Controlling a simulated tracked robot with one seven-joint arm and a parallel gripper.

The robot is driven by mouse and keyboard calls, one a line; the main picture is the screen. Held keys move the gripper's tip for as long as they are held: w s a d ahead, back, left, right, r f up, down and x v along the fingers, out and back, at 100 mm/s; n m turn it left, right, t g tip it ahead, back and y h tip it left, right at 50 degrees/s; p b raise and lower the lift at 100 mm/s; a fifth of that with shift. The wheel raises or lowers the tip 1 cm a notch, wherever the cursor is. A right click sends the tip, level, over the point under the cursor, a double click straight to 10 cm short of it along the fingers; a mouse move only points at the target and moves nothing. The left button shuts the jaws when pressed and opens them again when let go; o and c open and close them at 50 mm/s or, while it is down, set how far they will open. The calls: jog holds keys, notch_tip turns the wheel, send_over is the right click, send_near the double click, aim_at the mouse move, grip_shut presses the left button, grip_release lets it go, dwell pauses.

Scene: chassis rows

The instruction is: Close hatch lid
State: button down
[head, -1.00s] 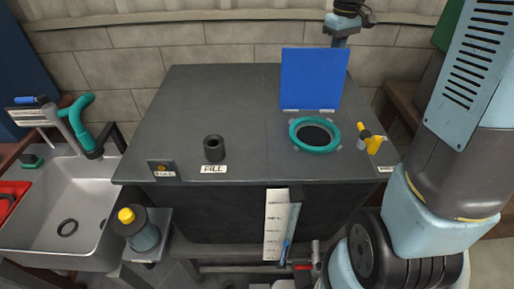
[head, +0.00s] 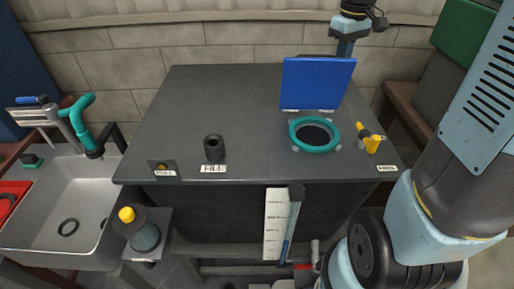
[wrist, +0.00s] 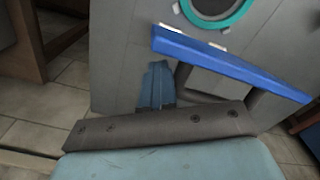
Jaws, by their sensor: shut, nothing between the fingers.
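The blue hatch lid (head: 316,84) stands raised at its hinge behind the hatch opening, leaning slightly forward. The teal hatch ring (head: 292,135) surrounds a dark open hole in front of it. In the wrist view the lid (wrist: 230,66) appears edge-on, with the ring (wrist: 243,13) beyond it. My gripper (wrist: 158,70) shows its fingers together and empty, behind the lid. In the head view my arm reaches down behind the lid, which hides the gripper. Whether the fingers touch the lid cannot be told.
A sink (head: 70,205) is at left. A brick wall stands close behind the tank. The tank top's left half is mostly clear.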

aim_at(345, 64)
jog(key=shift+g, duration=0.3)
jog(key=shift+s+a+f, duration=0.1)
jog(key=shift+s+f, duration=0.15)
jog(key=shift+s, duration=0.4)
jog(key=shift+s+f, duration=0.3)
jog(key=shift+s, duration=0.35)
jog(key=shift+s+a+f, duration=0.1)
jog(key=shift+s+f, duration=0.15)
jog(key=shift+s, duration=0.4)
jog(key=shift+w+f, duration=0.15)
jog(key=shift+w, duration=0.25)
jog(key=shift+s+r, duration=0.1)
jog(key=shift+r, duration=0.65)
jog(key=shift+d+r, duration=0.1)
jog(key=shift+r, duration=2.85)
